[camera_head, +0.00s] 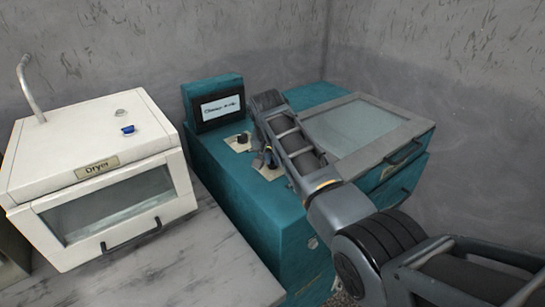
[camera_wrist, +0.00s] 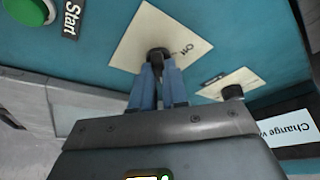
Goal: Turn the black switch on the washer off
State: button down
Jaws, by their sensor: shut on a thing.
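The teal washer (camera_head: 225,185) stands in the middle of the head view, with a display at its back. My gripper (camera_wrist: 158,70) points at its top panel. In the wrist view its blue fingers are shut on a black switch (camera_wrist: 157,53) on a cream plate (camera_wrist: 140,35) with small lettering. In the head view my gripper (camera_head: 268,160) is at the nearer plate, and my arm hides part of it. A second black knob (camera_wrist: 232,92) sits on another cream plate, apart from the fingers; it also shows in the head view (camera_head: 243,138).
A white dryer (camera_head: 90,150) with a blue knob (camera_head: 127,129) stands on the counter (camera_head: 190,265) at left. A green Start button (camera_wrist: 28,10) is at the wrist view's upper left. A glass-lidded part (camera_head: 355,125) of the teal unit lies right, behind my arm.

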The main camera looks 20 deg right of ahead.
jog(key=shift+n, duration=0.3)
jog(key=n+y, duration=0.1)
jog(key=n, duration=0.1)
jog(key=n+y, duration=0.1)
jog(key=n, duration=0.1)
jog(key=shift+d+n+t, duration=0.2)
jog(key=shift+n+t, duration=0.1)
jog(key=n+y, duration=0.1)
jog(key=n, duration=0.3)
jog(key=shift+d+n+y, duration=0.1)
jog(key=shift+n+y, duration=0.2)
jog(key=shift+y, duration=0.1)
jog(key=n+g+y+b, duration=0.1)
jog(key=n+b, duration=0.1)
jog(key=n, duration=0.2)
jog(key=shift+w+d+f+b, duration=0.1)
jog(key=shift+f+b, duration=0.05)
jog(key=shift+b, duration=0.25)
jog(key=shift+n+g+y+b, duration=0.5)
jog(key=shift+n+g+b, duration=0.3)
jog(key=shift+n+b, duration=0.95)
jog(key=shift+n, duration=0.45)
jog(key=c, duration=1.1)
grip_release()
jog(key=shift+c, duration=0.2)
jog(key=shift+r, duration=0.2)
